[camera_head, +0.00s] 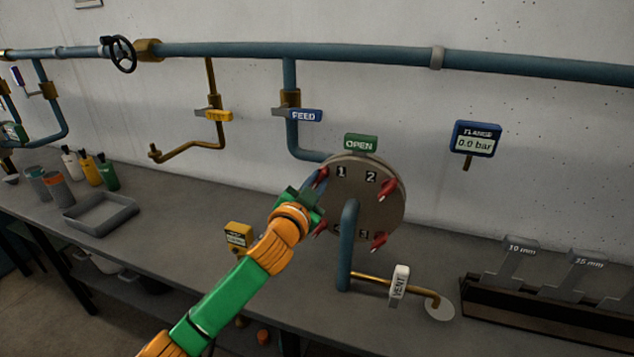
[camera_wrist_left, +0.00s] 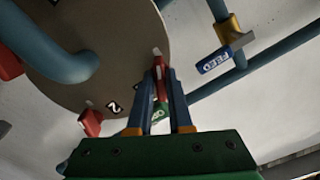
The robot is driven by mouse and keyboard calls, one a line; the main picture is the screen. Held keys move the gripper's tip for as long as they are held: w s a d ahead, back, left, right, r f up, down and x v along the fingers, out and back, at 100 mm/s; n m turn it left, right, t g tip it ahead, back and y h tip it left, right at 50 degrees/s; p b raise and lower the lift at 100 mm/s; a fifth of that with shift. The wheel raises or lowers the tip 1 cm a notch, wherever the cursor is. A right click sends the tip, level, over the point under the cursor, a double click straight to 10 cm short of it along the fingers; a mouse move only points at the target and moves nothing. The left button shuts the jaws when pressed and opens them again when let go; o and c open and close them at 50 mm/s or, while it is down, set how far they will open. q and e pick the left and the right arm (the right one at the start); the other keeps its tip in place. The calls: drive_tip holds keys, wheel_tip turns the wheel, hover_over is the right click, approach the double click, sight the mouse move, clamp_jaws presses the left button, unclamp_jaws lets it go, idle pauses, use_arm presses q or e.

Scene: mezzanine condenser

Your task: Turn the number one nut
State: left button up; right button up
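The round grey flange plate (camera_head: 352,215) carries painted numbers and red nuts around its rim. The number one nut (camera_head: 321,177) is red, at the plate's upper left beside the "1". My left gripper (camera_head: 312,192) reaches it from the lower left and partly covers it. In the left wrist view the blue fingers (camera_wrist_left: 162,85) are close together, with the red nut (camera_wrist_left: 160,88) filling the gap between their tips. The number two nut (camera_head: 388,187) is at the upper right, also seen in the wrist view (camera_wrist_left: 90,122). My right gripper is not in view.
A green OPEN sign (camera_head: 361,143) sits above the plate. A blue pipe (camera_head: 346,250) rises in front of it. The VENT handle (camera_head: 400,282), FEED handle (camera_head: 304,116) and a gauge reading 0.0 bar (camera_head: 475,139) are nearby. A spanner rack (camera_head: 545,315) stands at the right.

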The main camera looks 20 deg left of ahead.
use_arm(q)
drive_tip(key=o, duration=0.4)
drive_tip(key=shift+c, duration=0.2)
drive_tip(key=shift+s, duration=0.1)
drive_tip(key=s+b, duration=0.1)
drive_tip(key=s, duration=0.6)
drive_tip(key=shift+b, duration=0.3)
drive_tip(key=shift+a+f, duration=0.1)
